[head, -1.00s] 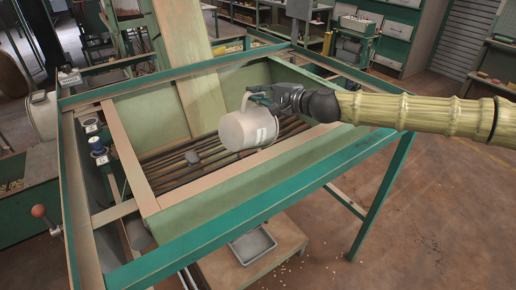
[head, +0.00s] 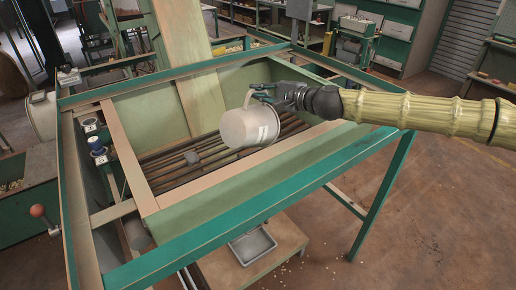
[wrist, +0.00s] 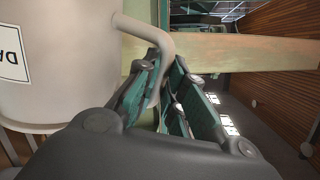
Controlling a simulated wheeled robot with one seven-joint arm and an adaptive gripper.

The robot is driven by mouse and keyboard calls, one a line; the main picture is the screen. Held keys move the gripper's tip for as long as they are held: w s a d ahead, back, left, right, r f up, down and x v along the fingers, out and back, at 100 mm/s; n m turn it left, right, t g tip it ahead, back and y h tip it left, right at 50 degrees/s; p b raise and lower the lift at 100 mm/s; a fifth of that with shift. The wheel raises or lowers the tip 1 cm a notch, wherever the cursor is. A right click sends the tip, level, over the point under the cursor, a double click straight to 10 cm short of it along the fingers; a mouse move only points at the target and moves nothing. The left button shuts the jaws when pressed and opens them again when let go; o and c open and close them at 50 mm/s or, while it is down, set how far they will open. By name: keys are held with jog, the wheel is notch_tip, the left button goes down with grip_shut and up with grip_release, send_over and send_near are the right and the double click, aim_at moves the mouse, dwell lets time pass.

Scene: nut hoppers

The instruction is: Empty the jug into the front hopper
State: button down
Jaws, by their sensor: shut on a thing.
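The jug (head: 247,128) is a pale cream container with a label. In the head view it is tilted far over on its side above the front hopper, its open end toward the lower left. In the wrist view the jug (wrist: 60,65) fills the upper left, with its curved handle (wrist: 150,40) beside the fingers. My gripper (head: 262,94) is shut on the jug's handle; its fingers show in the wrist view (wrist: 165,105). The front hopper (head: 205,215) has pale green walls and dark rollers or slats at its bottom. The inside of the jug is hidden.
A green frame (head: 290,187) surrounds the hopper. A sloped wooden board (head: 187,60) rises behind. A metal tray (head: 252,246) stands on a low wooden platform below, with small pale bits on the floor nearby.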

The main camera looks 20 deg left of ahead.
jog(key=shift+w+d, duration=0.15)
jog(key=shift+w, duration=0.2)
dwell(0.4)
